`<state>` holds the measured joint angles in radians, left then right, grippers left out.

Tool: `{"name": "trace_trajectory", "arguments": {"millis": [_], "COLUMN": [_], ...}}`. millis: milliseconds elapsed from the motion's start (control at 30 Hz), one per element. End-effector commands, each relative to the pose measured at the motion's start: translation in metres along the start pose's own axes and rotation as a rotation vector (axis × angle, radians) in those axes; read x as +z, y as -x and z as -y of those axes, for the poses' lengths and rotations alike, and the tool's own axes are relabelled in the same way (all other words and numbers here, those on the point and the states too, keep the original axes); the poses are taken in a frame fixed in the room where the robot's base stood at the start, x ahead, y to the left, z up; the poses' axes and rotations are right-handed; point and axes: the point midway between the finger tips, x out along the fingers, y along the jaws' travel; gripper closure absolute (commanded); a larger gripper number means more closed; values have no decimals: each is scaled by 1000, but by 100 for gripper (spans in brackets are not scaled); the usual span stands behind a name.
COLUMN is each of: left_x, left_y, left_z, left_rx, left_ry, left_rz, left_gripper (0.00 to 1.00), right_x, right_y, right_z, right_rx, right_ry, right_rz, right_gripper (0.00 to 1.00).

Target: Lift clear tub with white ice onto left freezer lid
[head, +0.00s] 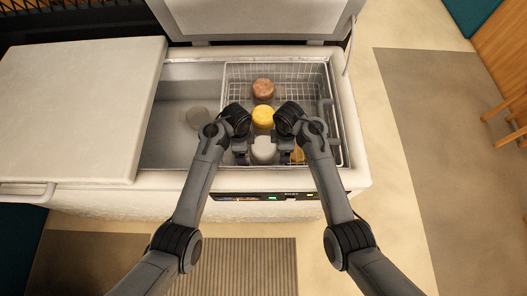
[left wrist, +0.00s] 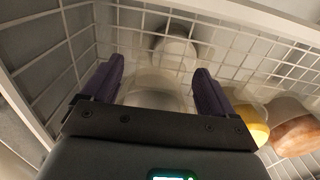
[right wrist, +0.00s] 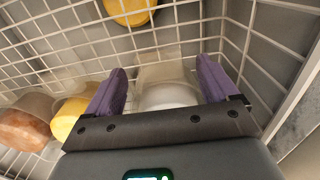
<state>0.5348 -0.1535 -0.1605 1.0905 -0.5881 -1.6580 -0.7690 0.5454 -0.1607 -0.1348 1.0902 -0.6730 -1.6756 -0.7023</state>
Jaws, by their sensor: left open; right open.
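The clear tub with white contents (head: 264,150) stands at the near end of the wire basket inside the freezer. My left gripper (head: 241,155) is at its left side and my right gripper (head: 286,155) at its right side, both low in the basket. In the left wrist view the tub (left wrist: 155,97) lies between the open fingers; in the right wrist view it (right wrist: 168,92) also sits between open fingers. Whether any finger touches it, I cannot tell. The left freezer lid (head: 75,105) is shut, flat and bare.
In the basket (head: 300,72), a yellow tub (head: 263,117) and a brown tub (head: 263,89) stand behind the white one. The right lid (head: 255,18) is raised.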

Motion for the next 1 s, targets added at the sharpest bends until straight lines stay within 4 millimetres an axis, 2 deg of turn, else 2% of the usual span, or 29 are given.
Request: {"name": "trace_trajectory", "arguments": {"millis": [100,300,700,767,1000], "left_x": [0,1,0,0,0], "left_y": [-15,-30,-34,-34,-34], "left_z": [0,0,0,0,0], "left_rx": [0,0,-1,-1,-1], "left_ry": [1,1,1,1,1], "left_rz": [1,1,0,0,0], "left_gripper": [13,13,13,20,57], "right_x": [1,1,1,1,0], "right_y": [-15,-30,-34,-34,-34], "right_z": [0,0,0,0,0], "right_rx": [-2,-1,1,0,0], "right_ry": [1,-1,-1,-1,-1], "right_rz": [3,2,1,1,1], "right_gripper": [13,13,13,20,57]}}
